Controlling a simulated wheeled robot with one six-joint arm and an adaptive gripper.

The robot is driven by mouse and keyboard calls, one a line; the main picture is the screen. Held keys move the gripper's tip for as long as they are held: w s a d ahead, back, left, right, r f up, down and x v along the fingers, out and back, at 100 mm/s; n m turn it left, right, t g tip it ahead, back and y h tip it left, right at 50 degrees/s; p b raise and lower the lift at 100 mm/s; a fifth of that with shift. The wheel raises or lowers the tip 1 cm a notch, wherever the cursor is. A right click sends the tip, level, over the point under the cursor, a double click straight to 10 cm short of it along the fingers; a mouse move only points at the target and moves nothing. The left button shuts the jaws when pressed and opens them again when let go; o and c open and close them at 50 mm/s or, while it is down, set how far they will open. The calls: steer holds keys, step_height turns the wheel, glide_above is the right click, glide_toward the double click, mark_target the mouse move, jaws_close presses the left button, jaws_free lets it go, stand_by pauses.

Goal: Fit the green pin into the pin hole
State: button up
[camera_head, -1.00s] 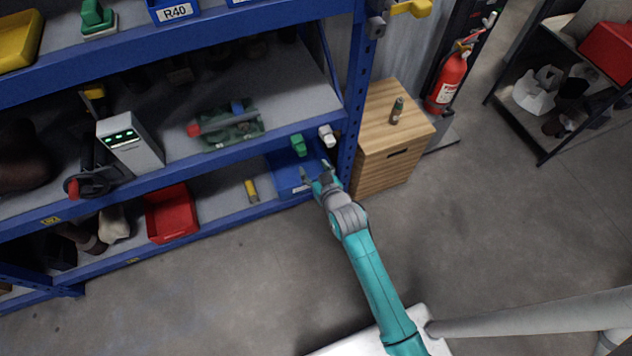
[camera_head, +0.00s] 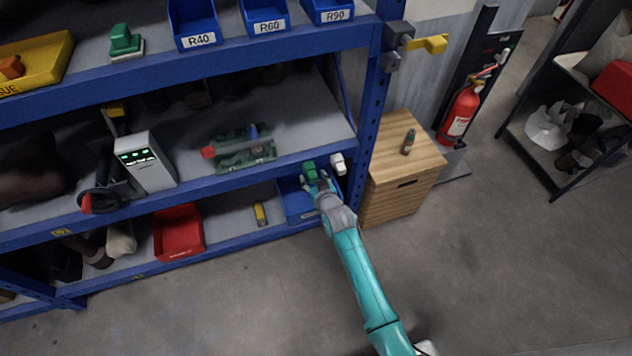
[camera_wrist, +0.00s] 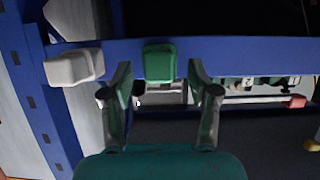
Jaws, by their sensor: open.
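A green block-like piece (camera_head: 309,168), which looks like the green pin, is at the front edge of the blue shelf beam. In the wrist view the green pin (camera_wrist: 160,62) shows between and just beyond my fingertips. My gripper (camera_head: 318,184) is open, with one finger on each side of the pin; I cannot tell if either finger touches it. My gripper also shows in the wrist view (camera_wrist: 160,90). A white block (camera_head: 338,163) sits on the same beam to the right; it shows at left in the wrist view (camera_wrist: 75,66). I cannot make out a pin hole.
A blue bin (camera_head: 297,203) is on the lower shelf below my gripper, with a red bin (camera_head: 178,232) further left. A wooden cabinet (camera_head: 408,165) stands right of the blue shelf post (camera_head: 372,110). A green upper-shelf piece (camera_head: 125,42) sits on a white base.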

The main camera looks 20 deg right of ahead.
steer(key=shift+c, duration=0.2)
jaws_close()
steer(key=shift+s, duration=0.45)
steer(key=shift+s, duration=0.3)
steer(key=shift+s, duration=0.3)
steer(key=shift+s, duration=0.35)
steer(key=shift+s, duration=0.3)
steer(key=shift+s, duration=0.3)
